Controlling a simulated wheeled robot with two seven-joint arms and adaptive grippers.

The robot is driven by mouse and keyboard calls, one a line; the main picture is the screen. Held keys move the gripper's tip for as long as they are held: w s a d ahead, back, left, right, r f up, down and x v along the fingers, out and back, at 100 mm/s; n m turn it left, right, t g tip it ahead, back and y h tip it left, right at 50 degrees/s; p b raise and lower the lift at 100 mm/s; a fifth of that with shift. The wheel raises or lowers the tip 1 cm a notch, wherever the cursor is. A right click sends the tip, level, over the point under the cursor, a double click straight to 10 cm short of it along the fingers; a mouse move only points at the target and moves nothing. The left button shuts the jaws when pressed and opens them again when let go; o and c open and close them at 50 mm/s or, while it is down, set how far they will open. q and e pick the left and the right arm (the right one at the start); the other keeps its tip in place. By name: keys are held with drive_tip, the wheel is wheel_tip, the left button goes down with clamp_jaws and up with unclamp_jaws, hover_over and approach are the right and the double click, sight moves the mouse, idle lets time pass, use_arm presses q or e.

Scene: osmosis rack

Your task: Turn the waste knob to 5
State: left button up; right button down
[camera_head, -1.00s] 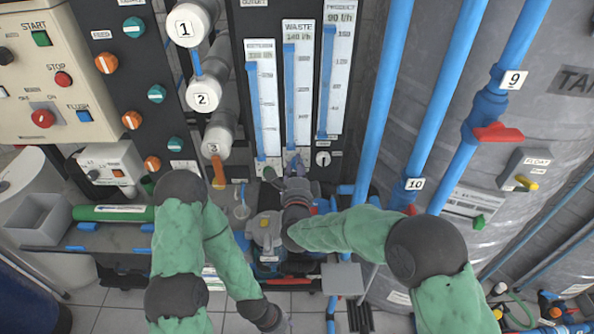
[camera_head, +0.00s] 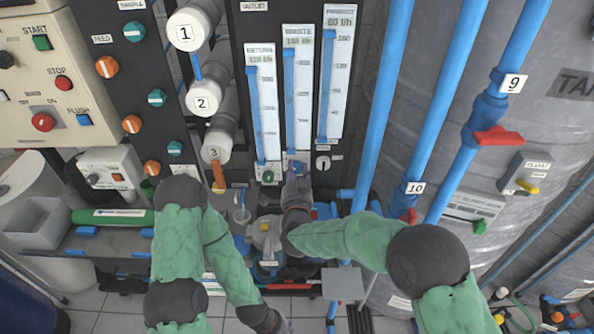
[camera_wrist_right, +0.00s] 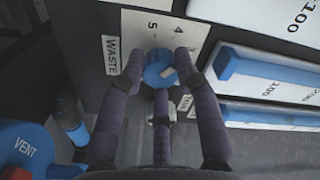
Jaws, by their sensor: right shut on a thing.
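The waste knob (camera_wrist_right: 160,68) is blue with a pale pointer mark, below the flow gauges. In the right wrist view its dial plate shows the numbers 4 and 5, and a WASTE label (camera_wrist_right: 111,55) is beside it. My right gripper (camera_wrist_right: 161,72) is shut on the knob, with its dark fingers around it. In the head view my right gripper (camera_head: 296,172) is below the waste gauge (camera_head: 298,90) and covers most of the knob. My left gripper (camera_head: 280,325) hangs at the bottom edge, apart from the panel; its fingers do not show clearly.
A green-knobbed valve (camera_head: 267,177) is just left of my right gripper, and a pale knob (camera_head: 323,162) is to its right. Blue pipes (camera_head: 436,110) and a grey tank (camera_head: 550,130) stand on the right. A blue VENT part (camera_wrist_right: 28,148) is close to the right gripper.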

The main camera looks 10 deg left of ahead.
drive_tip(key=n+p, duration=0.1)
drive_tip(key=n, duration=0.5)
drive_tip(key=shift+p, duration=0.35)
drive_tip(key=n+p, duration=0.1)
drive_tip(key=n, duration=0.3)
drive_tip(key=shift+f+n, duration=0.1)
drive_tip(key=shift+n, duration=0.3)
drive_tip(key=shift+n+p, duration=0.3)
drive_tip(key=shift+n, duration=0.1)
drive_tip(key=shift+f, duration=0.15)
drive_tip(key=c, duration=0.9)
unclamp_jaws()
drive_tip(key=s+d, duration=0.2)
drive_tip(key=s, duration=0.9)
drive_tip(key=shift+s+d, duration=0.25)
drive_tip(key=shift+s, duration=0.15)
